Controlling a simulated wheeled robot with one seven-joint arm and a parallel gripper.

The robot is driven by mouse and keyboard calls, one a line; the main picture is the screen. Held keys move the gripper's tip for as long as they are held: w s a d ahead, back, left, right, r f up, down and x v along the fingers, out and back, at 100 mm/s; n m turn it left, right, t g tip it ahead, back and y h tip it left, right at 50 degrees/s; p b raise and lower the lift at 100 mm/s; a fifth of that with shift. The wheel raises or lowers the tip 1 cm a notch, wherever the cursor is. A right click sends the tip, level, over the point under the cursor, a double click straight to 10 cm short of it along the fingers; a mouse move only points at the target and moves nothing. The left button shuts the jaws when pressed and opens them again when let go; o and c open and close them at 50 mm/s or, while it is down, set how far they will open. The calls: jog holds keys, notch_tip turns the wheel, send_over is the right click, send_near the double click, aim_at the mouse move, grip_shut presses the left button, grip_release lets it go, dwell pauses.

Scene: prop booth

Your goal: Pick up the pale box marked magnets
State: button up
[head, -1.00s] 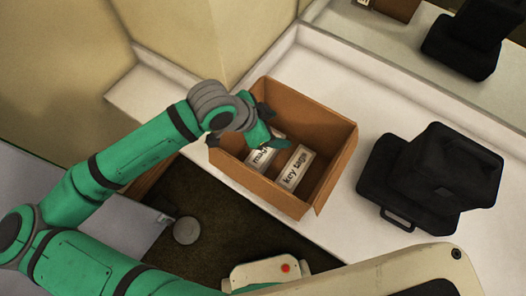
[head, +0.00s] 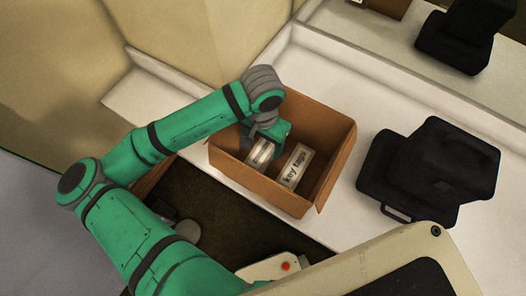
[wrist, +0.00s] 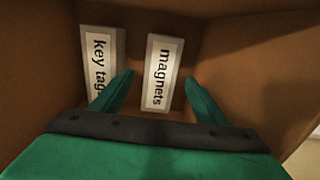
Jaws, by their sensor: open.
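The pale box marked magnets (wrist: 163,72) lies inside the brown cardboard box (head: 328,133). In the wrist view it sits between my two open fingers, a little beyond them, its label readable. In the head view my gripper (head: 264,143) is down inside the cardboard box, over the magnets box (head: 260,155), and hides much of it. The wrist view shows my gripper (wrist: 160,92) open, with nothing held. The pale key tags box (head: 297,166) lies to the right of it in the head view; it shows at left in the wrist view (wrist: 100,65).
The cardboard box's walls stand close around my gripper. A black case-like device (head: 430,170) stands on the white counter (head: 345,75) to the right. A mirror (head: 400,25) runs along the back. The counter between cardboard box and device is clear.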

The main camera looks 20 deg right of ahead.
aim_at(264, 149)
jog(key=shift+w+d+f, duration=0.1)
jog(key=shift+d+f, duration=0.05)
jog(key=shift+f, duration=1.05)
jog(key=shift+w+d+f, duration=0.1)
jog(key=shift+w+f, duration=0.05)
jog(key=shift+f, duration=1)
jog(key=shift+w+d+f, duration=0.1)
jog(key=shift+d+f, duration=0.05)
jog(key=shift+f, duration=1.05)
jog(key=c, duration=1.3)
